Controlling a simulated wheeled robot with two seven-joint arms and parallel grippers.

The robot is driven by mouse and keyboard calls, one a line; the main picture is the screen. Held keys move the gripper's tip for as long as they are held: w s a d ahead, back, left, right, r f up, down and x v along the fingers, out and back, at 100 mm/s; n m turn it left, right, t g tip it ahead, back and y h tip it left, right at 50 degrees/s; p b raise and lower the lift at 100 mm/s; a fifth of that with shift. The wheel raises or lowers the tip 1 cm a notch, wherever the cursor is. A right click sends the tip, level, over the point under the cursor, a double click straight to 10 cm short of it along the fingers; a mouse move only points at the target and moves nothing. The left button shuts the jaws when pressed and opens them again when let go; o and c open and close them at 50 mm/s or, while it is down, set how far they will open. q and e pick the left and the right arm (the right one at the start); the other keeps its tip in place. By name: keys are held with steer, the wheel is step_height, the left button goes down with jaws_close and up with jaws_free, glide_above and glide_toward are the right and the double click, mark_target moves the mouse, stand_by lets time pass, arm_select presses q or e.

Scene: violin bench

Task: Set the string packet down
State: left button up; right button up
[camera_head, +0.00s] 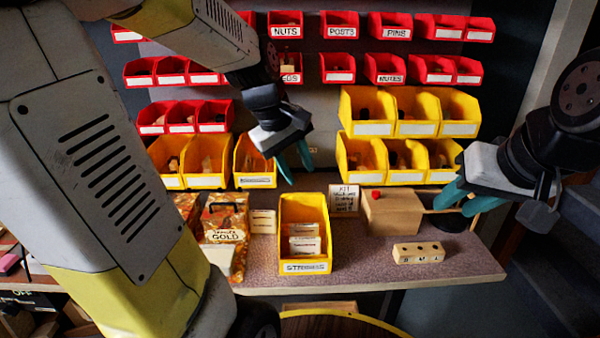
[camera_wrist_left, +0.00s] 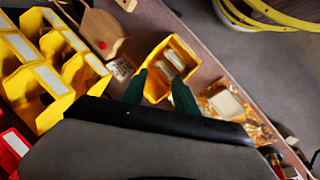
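Pale string packets (camera_head: 304,245) lie inside the yellow bin (camera_head: 303,267) at the middle of the bench. They also show in the left wrist view (camera_wrist_left: 173,60), beyond my fingertips. My left gripper (camera_head: 297,172) hangs above and behind this bin, its teal fingers apart. In the left wrist view the fingers (camera_wrist_left: 160,88) are spread with nothing visible between their tips. Another pale labelled packet or card (camera_head: 263,221) stands left of the bin.
A gold bag (camera_head: 222,222) is left of the bin. A wooden box with a red knob (camera_head: 391,212), a handwritten card (camera_head: 344,199) and a wooden block with holes (camera_head: 418,253) are right. Yellow and red wall bins rise behind.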

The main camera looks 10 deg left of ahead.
arm_select(q)
steer(key=s+r+m+t, duration=0.2)
steer(key=s+r+m, duration=0.2)
steer(key=s+m, duration=0.5)
steer(key=shift+s+d+t, duration=0.3)
steer(key=shift+s+d, duration=0.15)
steer(key=shift+s, duration=0.8)
